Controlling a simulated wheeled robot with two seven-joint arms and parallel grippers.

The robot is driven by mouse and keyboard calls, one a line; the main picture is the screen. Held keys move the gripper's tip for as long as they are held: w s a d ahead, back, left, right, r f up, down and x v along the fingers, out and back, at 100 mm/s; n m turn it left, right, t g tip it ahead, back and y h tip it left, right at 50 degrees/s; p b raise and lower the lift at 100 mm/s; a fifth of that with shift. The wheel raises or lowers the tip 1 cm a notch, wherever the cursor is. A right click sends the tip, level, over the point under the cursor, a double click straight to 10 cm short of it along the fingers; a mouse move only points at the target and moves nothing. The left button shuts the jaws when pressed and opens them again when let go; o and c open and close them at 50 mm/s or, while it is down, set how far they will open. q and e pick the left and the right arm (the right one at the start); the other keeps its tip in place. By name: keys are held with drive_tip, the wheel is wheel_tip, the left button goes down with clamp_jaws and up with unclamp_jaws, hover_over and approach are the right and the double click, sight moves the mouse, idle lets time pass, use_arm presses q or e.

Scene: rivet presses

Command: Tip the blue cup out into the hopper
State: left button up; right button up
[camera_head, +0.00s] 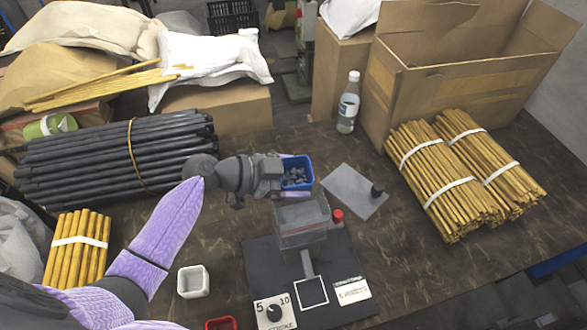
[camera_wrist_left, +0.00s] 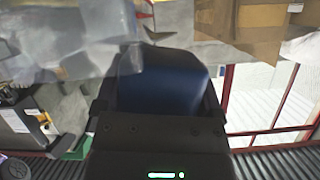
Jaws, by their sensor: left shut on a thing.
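The blue cup (camera_head: 297,172) is held in the air with its open top toward the head camera, and small grey-blue rivets show inside it. My left gripper (camera_head: 276,176) is shut on the cup from its left side. In the left wrist view the dark blue cup wall (camera_wrist_left: 160,85) sits between the fingers (camera_wrist_left: 158,105). The grey box-like hopper (camera_head: 301,224) on the press appears just below the cup in the head view. The exact height gap between cup and hopper cannot be told. My right gripper is not in view.
A red knob (camera_head: 338,215) is beside the hopper.

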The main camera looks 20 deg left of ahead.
use_arm(q)
drive_tip(key=r+m+t+y, duration=0.1)
drive_tip(key=m, duration=0.1)
drive_tip(key=shift+w+a+r+m+t, duration=0.1)
drive_tip(key=shift+m+t, duration=0.2)
drive_tip(key=shift+t, duration=0.1)
drive_tip(key=shift+r+m+t, duration=0.1)
drive_tip(key=shift+m+t, duration=0.4)
drive_tip(key=shift+m, duration=0.2)
drive_tip(key=m+b, duration=0.1)
drive_tip(key=b, duration=0.1)
drive_tip(key=m+t+b, duration=0.1)
drive_tip(key=r+m+t+b, duration=0.1)
drive_tip(key=b, duration=0.1)
drive_tip(key=shift+s+d+r+m+y+b, duration=0.1)
drive_tip(key=shift+s+d+m+y+b, duration=0.1)
drive_tip(key=shift+s+m+y+b, duration=0.15)
drive_tip(key=shift+s+d+r+m+t+b, duration=0.1)
drive_tip(key=shift+r+m+t+b, duration=0.5)
drive_tip(key=shift+m+b, duration=0.35)
drive_tip(key=shift+r, duration=0.3)
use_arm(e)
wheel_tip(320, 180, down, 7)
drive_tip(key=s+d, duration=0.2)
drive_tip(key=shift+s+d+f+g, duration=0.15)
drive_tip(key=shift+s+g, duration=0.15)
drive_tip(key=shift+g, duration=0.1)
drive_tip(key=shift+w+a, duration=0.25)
